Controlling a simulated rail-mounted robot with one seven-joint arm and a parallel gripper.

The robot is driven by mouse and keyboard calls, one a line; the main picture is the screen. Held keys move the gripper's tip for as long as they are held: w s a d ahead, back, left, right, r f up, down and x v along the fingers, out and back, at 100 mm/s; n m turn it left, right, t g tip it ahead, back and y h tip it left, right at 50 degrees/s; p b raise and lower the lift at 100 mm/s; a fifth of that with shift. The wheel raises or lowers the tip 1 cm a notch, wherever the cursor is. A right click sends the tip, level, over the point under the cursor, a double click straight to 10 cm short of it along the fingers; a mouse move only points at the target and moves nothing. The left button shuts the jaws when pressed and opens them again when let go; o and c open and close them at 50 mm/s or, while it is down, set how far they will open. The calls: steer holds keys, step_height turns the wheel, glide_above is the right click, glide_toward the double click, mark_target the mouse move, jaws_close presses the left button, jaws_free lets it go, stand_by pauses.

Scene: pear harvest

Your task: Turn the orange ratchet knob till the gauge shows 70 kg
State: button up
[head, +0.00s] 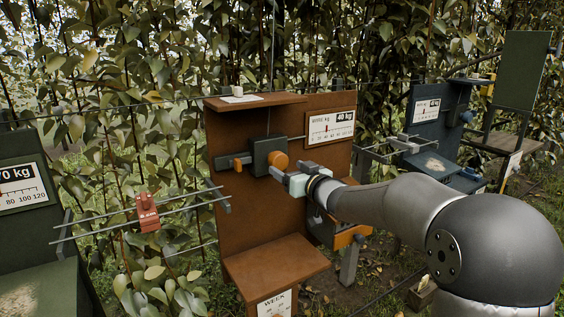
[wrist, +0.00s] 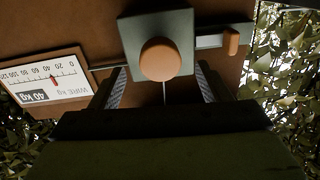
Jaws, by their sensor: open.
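The orange ratchet knob (head: 278,162) sits on the front of a dark square box (head: 263,150) fixed to the brown upright panel (head: 237,185). In the wrist view the round knob (wrist: 161,60) lies ahead, centred between my open fingers. My gripper (head: 283,172) is just in front of the knob in the head view; its fingers also show in the wrist view (wrist: 160,90). I cannot tell whether they touch the knob. The gauge (head: 331,128) at the panel's right reads 40 kg, and it shows upside down in the wrist view (wrist: 45,78).
An orange-ended lever (head: 241,163) sticks out left of the box. A brown shelf (head: 275,262) lies below, and a small ledge (head: 255,101) above. A green station with a 70 kg gauge (head: 22,186) stands left, a blue-grey station (head: 437,125) right. Rails carry a red clip (head: 147,212).

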mark_target(281, 164)
steer(key=shift+p+x, duration=0.35)
steer(key=shift+x, duration=1.85)
steer(key=c, duration=1)
steer(key=shift+o, duration=0.2)
steer(key=shift+r, duration=0.1)
steer(key=m+p, duration=0.3)
steer(key=shift+r+m, duration=0.1)
steer(key=shift+m, duration=0.3)
steer(key=m+p, duration=0.3)
steer(key=m, duration=0.3)
steer(key=shift+s, duration=0.1)
